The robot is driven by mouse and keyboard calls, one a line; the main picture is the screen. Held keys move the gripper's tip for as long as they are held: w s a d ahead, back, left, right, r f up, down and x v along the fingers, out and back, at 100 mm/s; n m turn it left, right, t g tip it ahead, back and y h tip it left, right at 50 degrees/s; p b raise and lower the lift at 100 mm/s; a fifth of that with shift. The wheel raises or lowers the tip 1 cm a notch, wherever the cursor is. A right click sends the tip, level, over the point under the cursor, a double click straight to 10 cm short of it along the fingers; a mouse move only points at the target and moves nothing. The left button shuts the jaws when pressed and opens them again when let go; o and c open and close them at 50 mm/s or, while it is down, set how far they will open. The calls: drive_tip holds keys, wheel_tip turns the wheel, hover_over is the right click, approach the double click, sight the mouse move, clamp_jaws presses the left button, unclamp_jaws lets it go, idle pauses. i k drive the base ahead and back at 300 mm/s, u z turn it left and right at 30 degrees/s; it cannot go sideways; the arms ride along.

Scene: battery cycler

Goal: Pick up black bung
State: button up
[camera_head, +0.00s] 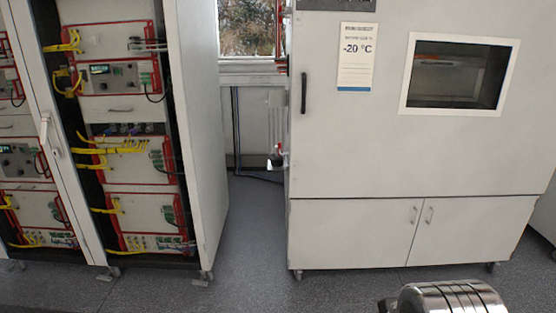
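I cannot make out a black bung anywhere in the head view. A large pale grey test chamber (360,150) stands on the right, its door shut, with a "-20 °C" label (357,57) and a dark window (455,75). A small fitting with red and white parts (276,157) sticks out at its left side; its detail is too small to tell. My gripper is not in view. A shiny rounded metal part at the bottom right seems to be mine.
Open racks (120,150) with red-framed cycler units and yellow cables stand on the left. Bare grey floor (245,235) lies between racks and chamber, and in front of them. A window (246,28) is at the back. The chamber's lower cupboard doors (350,235) are shut.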

sight(276, 161)
drive_tip(key=z, duration=0.55)
drive_tip(key=k, duration=1.35)
drive_tip(key=z, duration=0.25)
drive_tip(key=i, duration=2.05)
drive_tip(key=u, duration=0.7)
drive_tip(key=i, duration=1.5)
drive_tip(key=u, duration=0.5)
